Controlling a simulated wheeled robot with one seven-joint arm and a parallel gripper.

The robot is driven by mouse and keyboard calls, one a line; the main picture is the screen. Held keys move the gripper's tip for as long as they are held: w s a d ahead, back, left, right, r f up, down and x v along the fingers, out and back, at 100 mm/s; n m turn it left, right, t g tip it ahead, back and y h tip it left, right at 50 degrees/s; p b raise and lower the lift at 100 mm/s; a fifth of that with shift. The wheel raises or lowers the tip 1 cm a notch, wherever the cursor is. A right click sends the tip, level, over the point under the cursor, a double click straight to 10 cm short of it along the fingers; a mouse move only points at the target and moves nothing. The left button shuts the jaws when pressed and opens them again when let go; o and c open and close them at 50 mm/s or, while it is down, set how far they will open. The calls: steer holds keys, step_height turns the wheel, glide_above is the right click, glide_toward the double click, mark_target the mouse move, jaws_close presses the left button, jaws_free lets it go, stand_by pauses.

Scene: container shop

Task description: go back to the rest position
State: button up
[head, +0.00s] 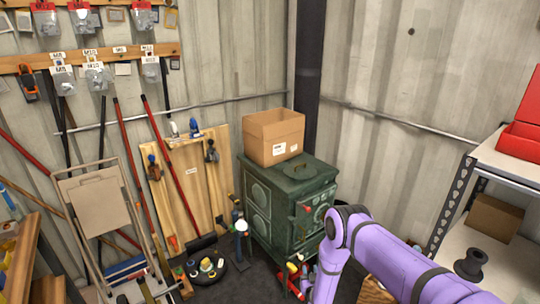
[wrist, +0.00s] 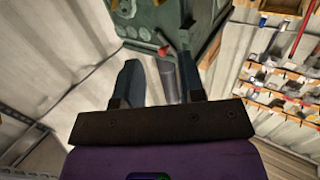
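My gripper (wrist: 157,64) shows in the wrist view with its two dark fingers spread apart. It is open, and I see nothing clasped between the fingers. A grey cylindrical shape (wrist: 168,82) shows in the gap between them; I cannot tell how far beyond them it is. The green stove (wrist: 150,18) with a red knob fills the top of the wrist view beyond the fingertips. In the head view my purple arm reaches in from the lower right in front of the stove (head: 259,208); the gripper itself is hidden there.
An open cardboard box (head: 273,140) sits on the stove. A metal shelf (head: 510,165) with a red case (head: 522,130) stands at right. A folding chair (head: 95,205), long-handled tools and wooden boards (head: 205,180) lean at left. Several small items lie on the floor by the stove.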

steer(key=w+r+g, duration=0.1)
steer(key=w+r, duration=0.3)
steer(key=r, duration=0.5)
steer(key=w+r+g, duration=0.1)
steer(key=w+r, duration=0.4)
steer(key=r, duration=0.4)
steer(key=w+r+g, duration=0.1)
steer(key=w+r, duration=0.3)
steer(key=r, duration=0.4)
steer(key=s+d+r+g, duration=0.1)
steer(key=s+d+r, duration=0.15)
steer(key=r, duration=1.05)
steer(key=s+d+r+g, duration=0.2)
steer(key=s+r, duration=0.1)
steer(key=r, duration=0.9)
steer(key=s+d+r+g, duration=0.1)
steer(key=s+d+r, duration=0.2)
steer(key=s+r, duration=0.65)
steer(key=s+d+r+g, duration=0.2)
steer(key=s+r, duration=0.6)
steer(key=s, duration=0.3)
steer(key=s+d+r+g, duration=0.1)
steer(key=s+d, duration=0.1)
steer(key=s, duration=1.2)
steer(key=s+d+r+g, duration=0.1)
steer(key=s+d+g, duration=0.1)
steer(key=s, duration=1.3)
steer(key=shift+s+d+r+h, duration=0.2)
steer(key=shift+s+d+h, duration=0.05)
steer(key=shift+h, duration=0.05)
